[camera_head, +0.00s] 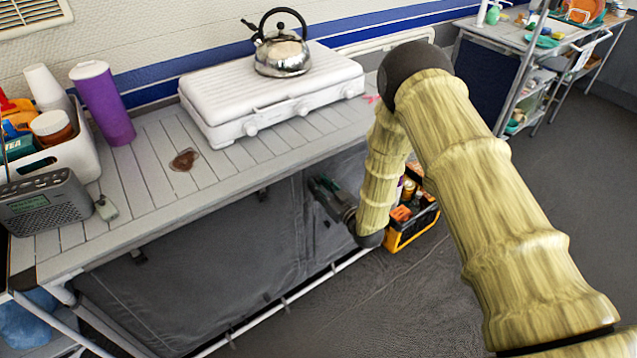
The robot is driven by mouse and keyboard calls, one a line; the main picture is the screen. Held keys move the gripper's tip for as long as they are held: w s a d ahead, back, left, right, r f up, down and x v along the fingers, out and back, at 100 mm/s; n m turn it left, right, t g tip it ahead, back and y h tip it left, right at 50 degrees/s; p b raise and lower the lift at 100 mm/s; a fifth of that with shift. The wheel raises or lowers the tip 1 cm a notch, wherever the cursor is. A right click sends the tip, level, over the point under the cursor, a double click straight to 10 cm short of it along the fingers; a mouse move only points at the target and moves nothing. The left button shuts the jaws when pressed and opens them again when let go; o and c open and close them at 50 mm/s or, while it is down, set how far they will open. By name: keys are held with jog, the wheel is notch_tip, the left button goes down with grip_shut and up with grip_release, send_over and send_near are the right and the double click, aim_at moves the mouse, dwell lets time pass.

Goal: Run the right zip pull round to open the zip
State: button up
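The grey fabric front (215,255) of the cupboard hangs below the slatted tabletop. A vertical seam divides it near my gripper. My gripper (322,192) is at the right part of this front, just below the tabletop edge, with its fingers pointing left toward the fabric. It is small and dark here, so I cannot tell whether it is open or shut, or whether it touches anything. I cannot make out the right zip pull; it may be hidden by my gripper. A small dark tab (139,257) shows on the left part of the fabric.
A white camping stove (225,100) with a steel kettle (282,54) stands on the tabletop (150,180). A radio (45,203), a white bin (75,160) and a purple cup (104,103) are at left. A black and yellow crate (412,228) stands behind my forearm. Floor in front is clear.

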jog(key=shift+w+a, duration=0.35)
jog(key=shift+w, duration=0.15)
grip_shut()
jog(key=w+d+b, duration=0.5)
jog(key=w+d, duration=0.4)
jog(key=d, duration=0.4)
jog(key=w+d+b, duration=0.5)
jog(key=w+d, duration=0.5)
jog(key=d, duration=0.3)
jog(key=shift+w+d+r, duration=0.15)
jog(key=shift+d+r, duration=0.05)
jog(key=shift+d, duration=0.15)
